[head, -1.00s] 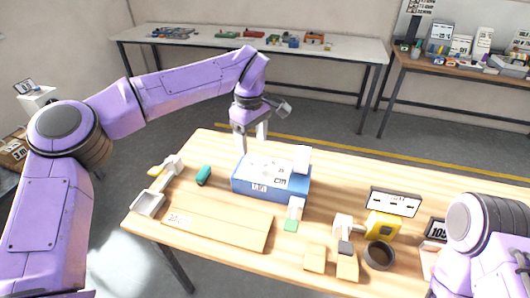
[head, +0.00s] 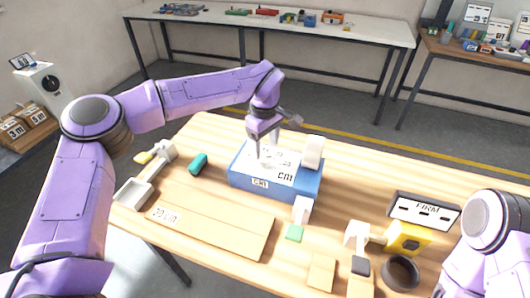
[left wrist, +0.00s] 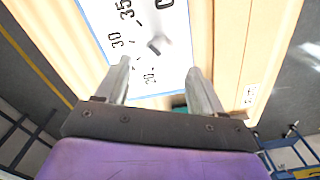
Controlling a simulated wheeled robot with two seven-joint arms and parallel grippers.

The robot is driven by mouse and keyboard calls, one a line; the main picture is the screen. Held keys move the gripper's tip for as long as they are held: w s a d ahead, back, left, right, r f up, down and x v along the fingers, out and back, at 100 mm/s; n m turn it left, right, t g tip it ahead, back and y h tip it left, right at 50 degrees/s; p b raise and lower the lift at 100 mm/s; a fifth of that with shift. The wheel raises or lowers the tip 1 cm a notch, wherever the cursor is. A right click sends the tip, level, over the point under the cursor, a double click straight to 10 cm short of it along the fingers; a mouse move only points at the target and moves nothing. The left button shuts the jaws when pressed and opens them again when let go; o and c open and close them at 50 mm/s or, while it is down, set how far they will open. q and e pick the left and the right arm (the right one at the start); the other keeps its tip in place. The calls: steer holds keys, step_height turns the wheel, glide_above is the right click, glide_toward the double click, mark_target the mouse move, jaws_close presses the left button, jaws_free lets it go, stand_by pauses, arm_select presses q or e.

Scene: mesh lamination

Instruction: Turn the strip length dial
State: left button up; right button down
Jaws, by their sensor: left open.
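The strip length dial is on the blue box (head: 290,194), whose white top bears printed marks. In the left wrist view the white dial face (left wrist: 112,22) shows numbers such as 30 and 35, with a small blurred grey piece (left wrist: 157,45) at its middle, perhaps the pointer or knob. My left gripper (head: 265,158) points down over the top of the box, open. In the left wrist view its two fingers (left wrist: 158,72) stand apart on either side of the grey piece. Whether they touch the dial I cannot tell. My right arm shows at the lower right; its gripper is out of view.
A white block (head: 313,152) stands at the box's right back edge. A wooden board (head: 215,226) marked in cm lies in front left, near a teal object (head: 198,164). A yellow device (head: 407,239), a dark ring (head: 401,272) and a sign (head: 424,211) are at the right.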

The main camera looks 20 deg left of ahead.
mark_target(265, 157)
arm_select(q)
step_height(265, 157, down, 5)
steer(key=shift+r+p, duration=0.2)
steer(key=shift+p, duration=0.1)
steer(key=c, duration=1.1)
steer(key=shift+o, duration=0.2)
